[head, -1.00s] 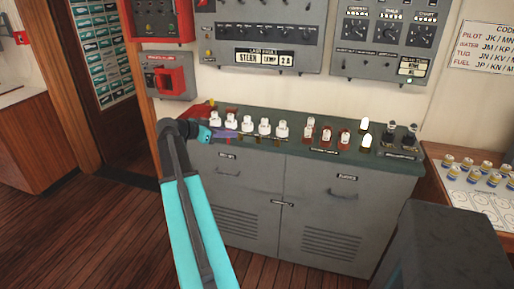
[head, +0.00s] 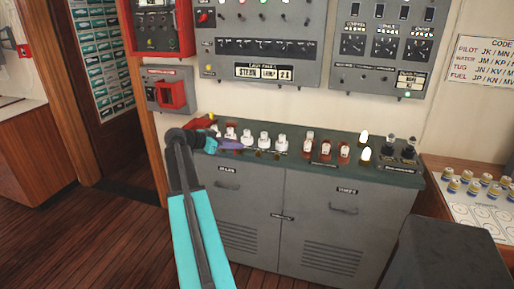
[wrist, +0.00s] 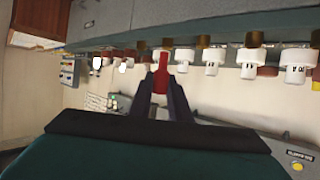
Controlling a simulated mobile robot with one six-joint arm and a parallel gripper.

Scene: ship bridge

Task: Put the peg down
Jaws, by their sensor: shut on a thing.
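My gripper (head: 232,144) is over the left part of the cabinet top (head: 400,175), in front of the row of white pegs (head: 264,139). In the wrist view, where the scene is upside down, my gripper (wrist: 161,80) is shut on a red peg (wrist: 161,68). The peg's end points toward the cabinet top; I cannot tell whether it touches. White pegs with brass-coloured ends (wrist: 211,60) stand close beside it. In the head view the held peg is hidden by my gripper.
Red-and-white pegs (head: 325,150), white lamp-like pegs (head: 365,153) and black pegs (head: 408,151) stand further right on the cabinet top. A red box (head: 171,95) and grey panels (head: 255,68) hang on the wall behind. A side table (head: 460,215) holds several small cylinders.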

